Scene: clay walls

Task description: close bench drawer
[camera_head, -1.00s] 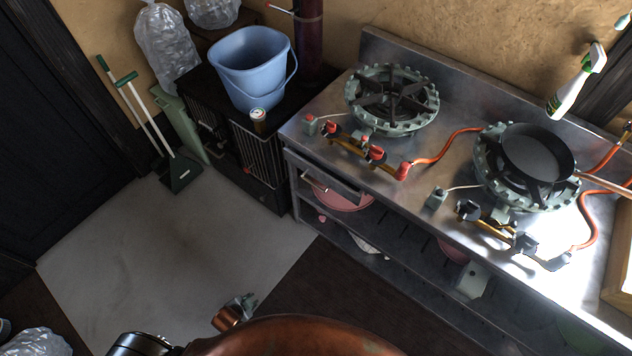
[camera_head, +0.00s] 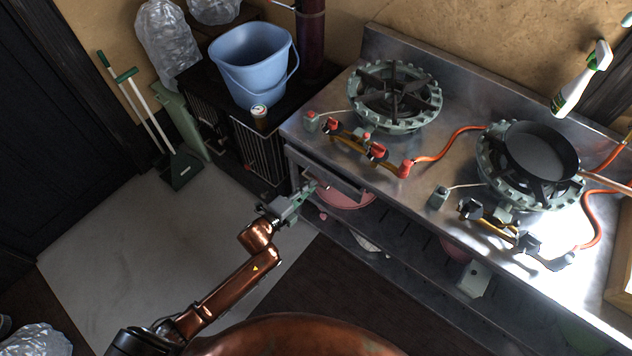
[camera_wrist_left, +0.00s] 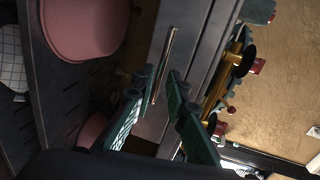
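The bench drawer (camera_head: 348,190) is under the left end of the steel bench (camera_head: 420,200). It looks pulled out a little in the head view, though how far is hard to tell. Its front (camera_wrist_left: 190,45) and thin bar handle (camera_wrist_left: 162,65) show in the left wrist view. My left gripper (camera_head: 312,187) is at the drawer front. In the wrist view its two green-padded fingers (camera_wrist_left: 158,78) are apart, one on each side of the handle's lower end. Whether they touch the handle cannot be told. My right gripper is out of view.
Pink bowls (camera_wrist_left: 85,25) sit on the shelf below the drawer. A dark cabinet (camera_head: 250,150) with a blue bucket (camera_head: 250,65) stands left of the bench. Gas burners (camera_head: 395,97) and orange hoses lie on top. The grey floor (camera_head: 150,240) at left is clear.

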